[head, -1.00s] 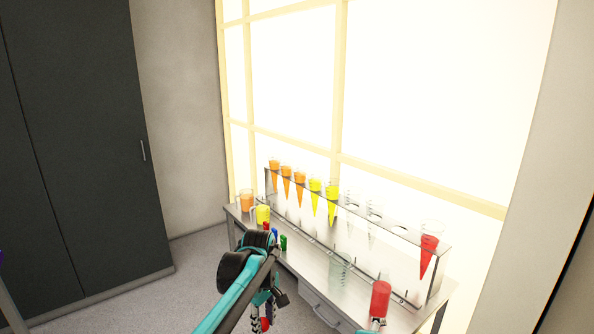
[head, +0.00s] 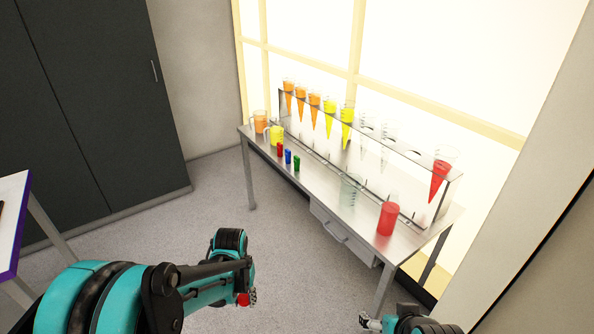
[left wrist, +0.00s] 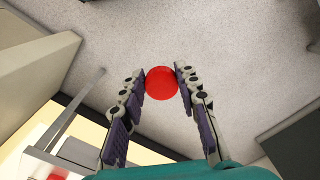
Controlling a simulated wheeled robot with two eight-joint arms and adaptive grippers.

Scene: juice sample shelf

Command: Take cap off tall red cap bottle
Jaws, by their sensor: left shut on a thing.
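My left gripper (head: 246,296) is over the floor at the lower left, well away from the table. In the left wrist view, its fingers (left wrist: 161,82) are shut on a round red cap (left wrist: 161,83), which also shows in the head view (head: 242,299). I cannot tell whether a bottle is attached to the cap. On the table stand small red (head: 280,149), blue (head: 288,157) and green (head: 297,163) items; their details are too small to tell. My right gripper (head: 370,322) is partly visible at the bottom edge, its jaws unclear.
The metal table (head: 262,163) carries a rack (head: 455,182) of orange, yellow, red and clear cones. Orange (head: 260,122), yellow (head: 277,136), clear (head: 350,190) and red (head: 388,218) containers stand on it. A white surface (head: 12,215) is at left. Open floor lies between.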

